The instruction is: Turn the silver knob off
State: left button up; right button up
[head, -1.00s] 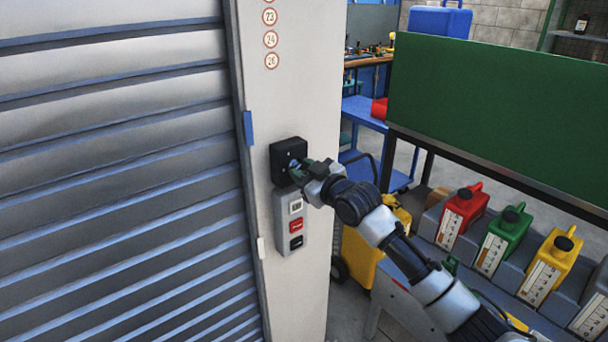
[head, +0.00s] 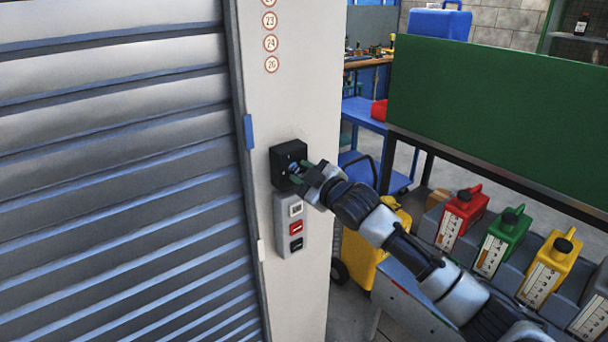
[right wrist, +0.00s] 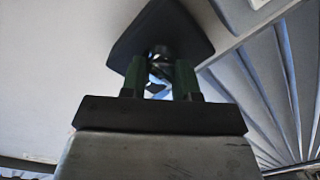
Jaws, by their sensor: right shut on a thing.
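A black switch box (head: 283,155) is fixed to the pale post beside the shutter. The silver knob (head: 293,167) is on its face, mostly covered by my right gripper (head: 298,173) in the head view. In the right wrist view the knob (right wrist: 158,75) shows as a small bright piece between the green fingers of my right gripper (right wrist: 160,80), with the switch box (right wrist: 150,30) behind it. My right gripper is shut on the knob. The knob's exact angle is hard to make out. My left gripper is not in view.
A grey button panel (head: 284,210) with red and black buttons sits just below the box. The ribbed shutter (head: 120,180) fills the left. A green board (head: 490,110) and red, green and yellow canisters (head: 508,240) stand at the right.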

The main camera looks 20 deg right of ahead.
jog(key=o, duration=0.9)
jog(key=b+v, duration=0.2)
jog(key=v, duration=0.8)
jog(key=shift+s+d+b, duration=0.15)
jog(key=shift+s+b, duration=0.25)
